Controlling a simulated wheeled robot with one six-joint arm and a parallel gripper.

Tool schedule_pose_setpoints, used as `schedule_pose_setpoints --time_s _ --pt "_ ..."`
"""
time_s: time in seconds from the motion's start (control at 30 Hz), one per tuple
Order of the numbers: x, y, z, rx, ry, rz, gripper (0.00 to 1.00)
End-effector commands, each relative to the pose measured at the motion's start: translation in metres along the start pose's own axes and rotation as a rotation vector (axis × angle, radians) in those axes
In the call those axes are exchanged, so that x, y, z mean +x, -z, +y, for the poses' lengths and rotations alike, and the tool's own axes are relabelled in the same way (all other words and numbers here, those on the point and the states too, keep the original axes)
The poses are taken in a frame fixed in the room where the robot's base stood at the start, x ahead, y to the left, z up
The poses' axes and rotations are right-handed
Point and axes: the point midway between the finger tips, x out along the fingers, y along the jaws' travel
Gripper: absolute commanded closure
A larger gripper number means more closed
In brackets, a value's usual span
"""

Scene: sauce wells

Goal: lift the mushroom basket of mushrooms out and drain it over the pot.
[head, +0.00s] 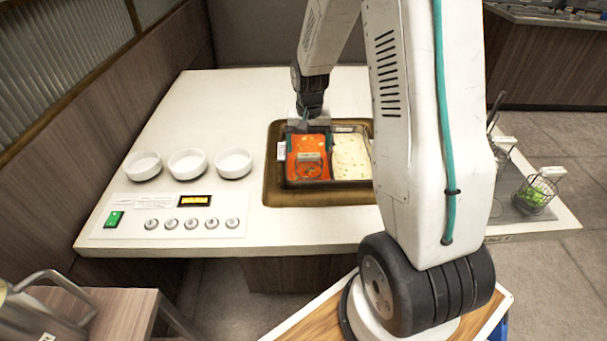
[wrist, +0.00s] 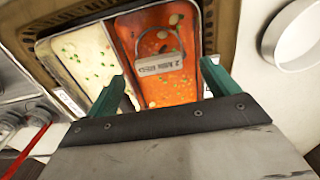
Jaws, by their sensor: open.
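A wire basket sits sunk in the orange-red sauce of the left well. Its upright handle and tag (head: 308,157) stand above the sauce. The tag (wrist: 160,63) also shows in the wrist view, its lettering too small to read surely; the basket's contents are mostly hidden by the sauce. My gripper (head: 307,127) is over the far end of the red well, pointing down. In the wrist view its two teal fingers (wrist: 163,74) are spread wide and empty, with the handle tag appearing between and just beyond their tips. I see no contact.
A pale cream sauce well (head: 351,158) adjoins the red one. Three white bowls (head: 187,164) stand left, above a panel with knobs (head: 192,224). A wire basket of green pieces (head: 535,196) stands at the right. A metal pot (head: 12,312) is partly visible lower left.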

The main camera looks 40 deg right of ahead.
Motion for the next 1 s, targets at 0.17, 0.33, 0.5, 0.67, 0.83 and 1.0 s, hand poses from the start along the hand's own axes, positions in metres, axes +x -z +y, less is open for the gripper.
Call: schedule_pose_setpoints --time_s 0.17,0.33,0.5,0.67,0.83,1.0 --pt "0.02 0.003 0.004 0.012 -0.001 -0.005 0.13" --pt "0.038 0.003 0.005 0.012 -0.001 -0.004 0.13" --pt "0.065 0.002 0.004 0.011 -0.001 -0.006 0.13" --pt "0.081 0.002 0.004 0.01 -0.001 -0.003 0.13" --pt "0.083 0.002 0.003 0.009 0.0 -0.001 0.13" --pt "0.083 0.002 0.002 0.008 0.0 -0.001 0.35"
